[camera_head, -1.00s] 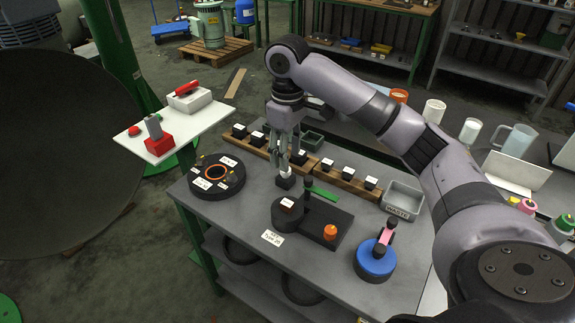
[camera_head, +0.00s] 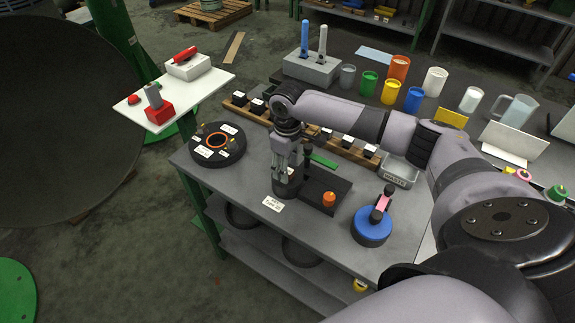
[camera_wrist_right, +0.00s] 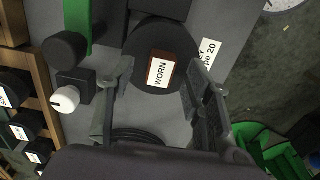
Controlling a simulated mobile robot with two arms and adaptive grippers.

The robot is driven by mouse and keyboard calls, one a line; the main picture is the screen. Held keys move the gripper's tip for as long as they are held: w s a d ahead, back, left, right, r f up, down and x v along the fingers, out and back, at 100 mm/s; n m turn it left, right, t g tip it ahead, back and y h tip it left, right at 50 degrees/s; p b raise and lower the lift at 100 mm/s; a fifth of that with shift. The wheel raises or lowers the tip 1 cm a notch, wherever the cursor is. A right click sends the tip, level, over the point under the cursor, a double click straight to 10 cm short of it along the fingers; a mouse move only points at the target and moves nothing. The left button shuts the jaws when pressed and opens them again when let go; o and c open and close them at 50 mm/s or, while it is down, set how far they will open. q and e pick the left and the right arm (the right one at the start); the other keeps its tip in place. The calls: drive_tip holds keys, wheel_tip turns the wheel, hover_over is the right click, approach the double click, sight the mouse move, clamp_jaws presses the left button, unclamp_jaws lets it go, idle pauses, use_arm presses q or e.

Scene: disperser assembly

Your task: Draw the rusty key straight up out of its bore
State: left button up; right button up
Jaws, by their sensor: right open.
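The rusty key shows in the right wrist view as a rust-brown block with a white "WORN" label (camera_wrist_right: 160,72). It sits in the top of a round black hub (camera_wrist_right: 172,45). In the head view the hub (camera_head: 290,190) stands on the bench at the end of a dark plate, and my gripper hides the key there. My right gripper (camera_head: 284,176) points down over the hub. In the wrist view its open fingers (camera_wrist_right: 158,95) stand apart on either side of the labelled key, with nothing held. I cannot tell the exact height gap. My left gripper is not in view.
A green bar (camera_head: 322,159) and an orange knob (camera_head: 329,199) are near the hub. A small black block with a white knob (camera_wrist_right: 66,99) is close to the fingers. A ringed black fixture (camera_head: 217,147), blue disc (camera_head: 372,227) and grey waste bin (camera_head: 398,172) stand around.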

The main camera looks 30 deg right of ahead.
drive_tip(key=shift+f, duration=0.35)
drive_tip(key=shift+c, duration=0.2)
clamp_jaws()
drive_tip(key=shift+r, duration=0.1)
idle(0.4)
drive_tip(key=shift+r+p, duration=3.5)
drive_tip(key=shift+p, duration=0.8)
